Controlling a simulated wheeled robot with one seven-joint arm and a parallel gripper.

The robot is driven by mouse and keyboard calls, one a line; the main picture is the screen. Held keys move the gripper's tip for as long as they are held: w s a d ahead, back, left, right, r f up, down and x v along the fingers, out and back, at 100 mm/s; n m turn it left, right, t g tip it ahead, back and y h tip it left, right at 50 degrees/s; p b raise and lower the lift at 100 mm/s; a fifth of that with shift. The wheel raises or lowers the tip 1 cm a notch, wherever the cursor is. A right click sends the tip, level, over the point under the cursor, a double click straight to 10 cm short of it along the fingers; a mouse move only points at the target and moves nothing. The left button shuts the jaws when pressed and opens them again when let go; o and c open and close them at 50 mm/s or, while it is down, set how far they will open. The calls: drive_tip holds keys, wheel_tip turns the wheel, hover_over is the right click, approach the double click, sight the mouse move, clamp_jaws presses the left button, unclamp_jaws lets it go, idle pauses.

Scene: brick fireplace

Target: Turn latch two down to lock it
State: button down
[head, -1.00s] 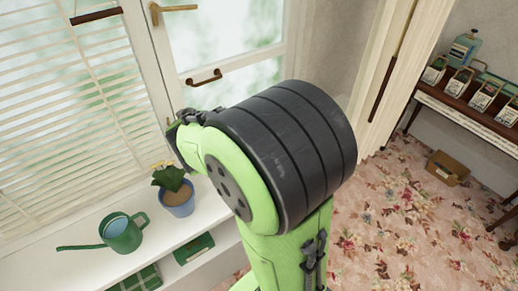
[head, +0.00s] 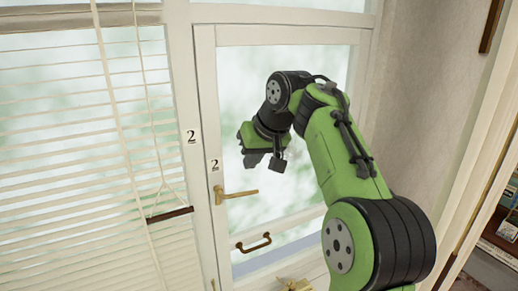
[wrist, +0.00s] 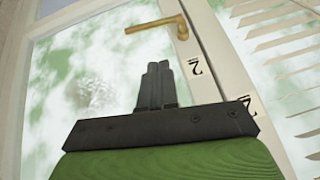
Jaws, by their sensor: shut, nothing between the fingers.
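Latch two (head: 236,194) is a brass lever on the left frame of the window sash, below a small "2" label. Its lever lies roughly level and points right. In the wrist view, which is turned over, the latch (wrist: 155,25) shows at the top, beyond my fingertips, with an upside-down "2" beside it. My gripper (head: 252,160) is up and to the right of the latch in the head view, in front of the glass. In the wrist view my gripper (wrist: 157,70) has its fingers together, empty and apart from the latch.
A yellow object (head: 294,285) shows at the bottom edge. The glass around the latch is clear.

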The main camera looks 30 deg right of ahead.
wheel_tip(320, 180, up, 3)
drive_tip(key=d, duration=0.2)
drive_tip(key=b, duration=0.3)
hover_over(246, 195)
drive_tip(key=f, duration=0.8)
drive_tip(key=shift+w+d+f, duration=0.2)
drive_tip(key=shift+w+f, duration=0.1)
drive_tip(key=shift+w, duration=0.1)
drive_tip(key=f, duration=0.2)
drive_tip(key=shift+s+a+f+b, duration=0.2)
drive_tip(key=shift+s+f+b, duration=0.1)
drive_tip(key=shift+s+b, duration=0.1)
drive_tip(key=shift+s+f, duration=0.2)
drive_tip(key=shift+f, duration=0.15)
drive_tip(key=shift+a, duration=0.1)
